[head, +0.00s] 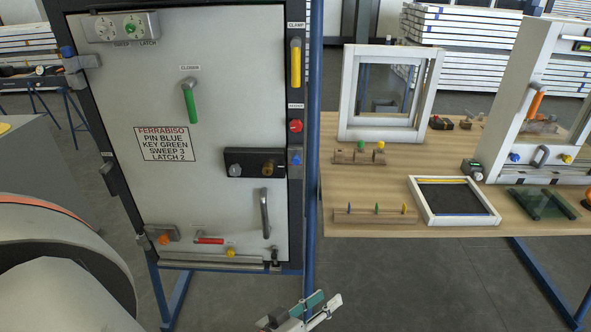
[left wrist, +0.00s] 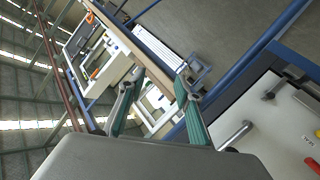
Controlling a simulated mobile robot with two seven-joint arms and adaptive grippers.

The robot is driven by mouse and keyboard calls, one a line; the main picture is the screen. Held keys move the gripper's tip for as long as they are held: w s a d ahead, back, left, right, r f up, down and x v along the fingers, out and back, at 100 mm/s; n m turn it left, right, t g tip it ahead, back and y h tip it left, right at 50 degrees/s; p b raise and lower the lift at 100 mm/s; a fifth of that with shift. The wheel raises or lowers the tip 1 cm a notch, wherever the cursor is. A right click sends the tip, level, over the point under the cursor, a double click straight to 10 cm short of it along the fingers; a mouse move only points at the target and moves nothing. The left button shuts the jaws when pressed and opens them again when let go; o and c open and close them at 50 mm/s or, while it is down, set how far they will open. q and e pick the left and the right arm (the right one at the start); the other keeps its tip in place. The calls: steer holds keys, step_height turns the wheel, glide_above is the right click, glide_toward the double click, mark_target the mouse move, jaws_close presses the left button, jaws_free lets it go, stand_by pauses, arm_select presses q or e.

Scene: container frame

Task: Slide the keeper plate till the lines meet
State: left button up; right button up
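A grey door (head: 225,100) stands in a dark frame on blue legs. On the frame's right post are a red knob (head: 295,126) under a small label and, below it, a small grey plate with a blue knob (head: 295,158). This may be the keeper plate; its lines are too small to make out. A black lock block (head: 255,163) sits on the door beside it. My left gripper (head: 319,306) is low in front of the door's lower right corner, apart from it. Its teal-padded fingers are spread and empty in the left wrist view (left wrist: 158,78). My right gripper does not show.
The door carries a green handle (head: 191,102), a grey pull handle (head: 265,213) and a bottom rail (head: 210,260). A yellow clamp handle (head: 296,64) is high on the post. A wooden table (head: 375,222) with window frames stands close on the right.

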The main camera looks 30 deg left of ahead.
arm_select(q)
steer(key=w+a+r+n+t+y+b, duration=0.1)
steer(key=w+a+r+n+t, duration=0.2)
steer(key=r+n, duration=0.35)
steer(key=w+a+r+n+t+y+b, duration=0.1)
steer(key=w+a+r+n+t+y, duration=0.1)
steer(key=w+r+n, duration=0.4)
steer(key=n+y+b, duration=0.3)
steer(key=n+y, duration=0.8)
steer(key=n, duration=1.2)
glide_toward(296, 163)
steer(key=x, duration=0.2)
steer(key=p+x, duration=0.1)
steer(key=x, duration=0.5)
steer(key=shift+a+r+p, duration=0.1)
steer(key=shift+r+p, duration=0.05)
steer(key=shift+p, duration=0.2)
steer(key=shift+w+a+r, duration=0.15)
steer(key=shift+w+a, duration=0.15)
steer(key=shift+w, duration=0.25)
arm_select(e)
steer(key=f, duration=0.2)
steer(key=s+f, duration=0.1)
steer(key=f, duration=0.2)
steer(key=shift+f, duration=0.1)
arm_select(q)
jaws_close()
